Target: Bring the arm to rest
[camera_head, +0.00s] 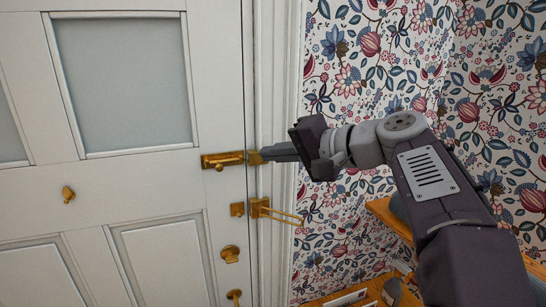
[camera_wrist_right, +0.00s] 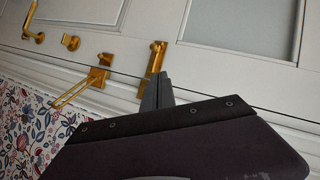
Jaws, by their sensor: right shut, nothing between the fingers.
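My right arm comes in from the right in the head view, and its gripper (camera_head: 265,154) reaches left to the door's edge. The fingers are shut with nothing between them. Their tips are at the right end of a brass slide bolt (camera_head: 222,160) on the white door (camera_head: 130,185); I cannot tell whether they touch it. In the right wrist view the shut fingers (camera_wrist_right: 163,78) point at the brass bolt (camera_wrist_right: 155,60). My left gripper is not in view.
Below the bolt, a brass swing-bar guard (camera_head: 275,212) sticks out from the white door frame (camera_head: 277,100). A brass knob (camera_head: 230,254) sits lower on the door. Floral wallpaper (camera_head: 350,80) is behind my arm. A wooden shelf (camera_head: 385,215) stands below the arm at right.

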